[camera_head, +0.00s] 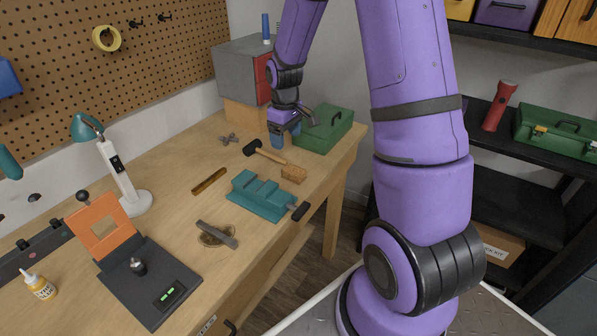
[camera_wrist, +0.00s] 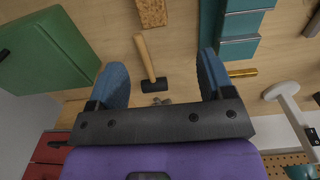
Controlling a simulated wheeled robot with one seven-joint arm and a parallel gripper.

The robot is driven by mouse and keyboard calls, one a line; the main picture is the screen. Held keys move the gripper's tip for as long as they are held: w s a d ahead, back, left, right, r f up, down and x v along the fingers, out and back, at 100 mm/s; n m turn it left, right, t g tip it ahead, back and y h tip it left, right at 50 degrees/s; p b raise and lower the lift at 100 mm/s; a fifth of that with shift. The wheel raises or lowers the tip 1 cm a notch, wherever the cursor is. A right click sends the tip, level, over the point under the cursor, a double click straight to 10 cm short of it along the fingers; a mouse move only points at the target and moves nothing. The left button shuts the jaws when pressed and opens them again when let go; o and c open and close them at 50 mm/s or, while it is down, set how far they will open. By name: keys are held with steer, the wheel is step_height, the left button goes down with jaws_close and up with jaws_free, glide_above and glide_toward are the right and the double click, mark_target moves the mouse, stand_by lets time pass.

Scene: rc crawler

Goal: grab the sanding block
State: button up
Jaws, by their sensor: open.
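The sanding block looks to be the small tan, speckled block (camera_head: 293,174) on the workbench, between the mallet and the teal vise. It also shows at the top edge of the wrist view (camera_wrist: 152,12), partly cut off. My gripper (camera_head: 284,136) is above the far part of the bench, beside the green toolbox. Its blue fingers (camera_wrist: 163,80) are spread apart with nothing between them. The block is apart from the fingers, beyond the mallet in the wrist view.
A mallet (camera_head: 268,154) lies between my gripper and the block. The green toolbox (camera_head: 326,130) stands right of the gripper, and the teal vise (camera_head: 258,196) is just left of the block. A brass bar (camera_head: 209,181) and a lamp (camera_head: 122,176) are farther left.

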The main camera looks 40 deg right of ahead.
steer(key=f, duration=0.2)
glide_above(291, 168)
steer(key=f, duration=0.5)
steer(key=shift+w+a, duration=0.15)
steer(key=shift+w, duration=0.05)
steer(key=shift+s+f, duration=0.15)
steer(key=shift+f, duration=1.3)
steer(key=shift+s+f, duration=0.1)
steer(key=shift+f, duration=1.3)
steer(key=c, duration=1)
